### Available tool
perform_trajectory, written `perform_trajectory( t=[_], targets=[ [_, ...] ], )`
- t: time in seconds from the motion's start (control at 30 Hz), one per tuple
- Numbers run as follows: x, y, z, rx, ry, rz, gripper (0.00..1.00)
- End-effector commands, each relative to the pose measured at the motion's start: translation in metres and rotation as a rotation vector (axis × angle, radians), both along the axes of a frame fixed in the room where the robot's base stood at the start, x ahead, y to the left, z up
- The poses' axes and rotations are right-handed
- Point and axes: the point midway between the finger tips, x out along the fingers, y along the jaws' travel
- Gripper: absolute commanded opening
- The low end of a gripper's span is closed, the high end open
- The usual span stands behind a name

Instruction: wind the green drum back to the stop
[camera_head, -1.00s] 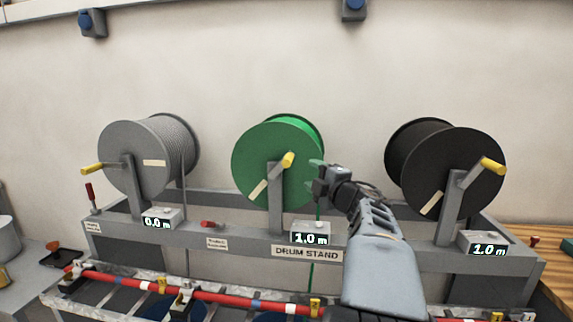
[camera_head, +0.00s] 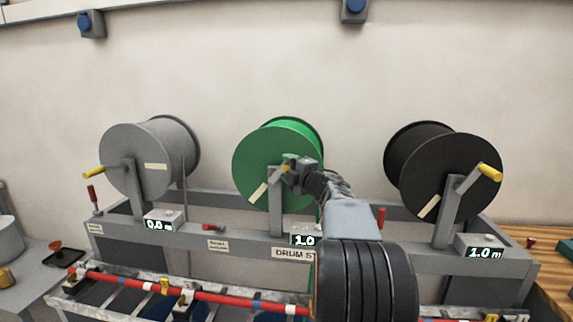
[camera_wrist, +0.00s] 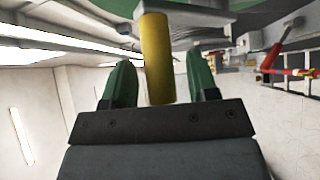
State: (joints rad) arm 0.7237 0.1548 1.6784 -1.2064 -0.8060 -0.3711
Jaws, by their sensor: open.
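The green drum (camera_head: 262,155) stands in the middle of the drum stand (camera_head: 225,245), with a pale strip on its face. Its counter (camera_head: 304,238) reads 1.0, partly covered by my arm. My gripper (camera_head: 288,164) is at the drum's yellow crank handle, which it mostly hides in the head view. In the wrist view the yellow handle (camera_wrist: 157,58) lies between my two green fingers (camera_wrist: 160,85). The fingers are open, with a gap on each side of the handle.
A grey drum (camera_head: 138,160) at left has a counter (camera_head: 160,223) reading 0.0 m. A black drum (camera_head: 440,165) at right has a counter (camera_head: 485,250) reading 1.0 m. A red cable (camera_head: 225,298) runs along the front.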

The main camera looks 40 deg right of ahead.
Motion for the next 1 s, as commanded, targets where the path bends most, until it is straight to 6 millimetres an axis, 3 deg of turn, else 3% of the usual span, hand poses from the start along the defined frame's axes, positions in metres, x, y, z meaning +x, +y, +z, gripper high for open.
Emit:
perform_trajectory(
  t=[0.47,1.0],
  targets=[
    [0.0099,0.0007,0.0003,-0.001,0.0,0.001,0.54],
    [0.0097,0.0007,0.0004,-0.001,0.0,0.001,0.03]
  ],
)
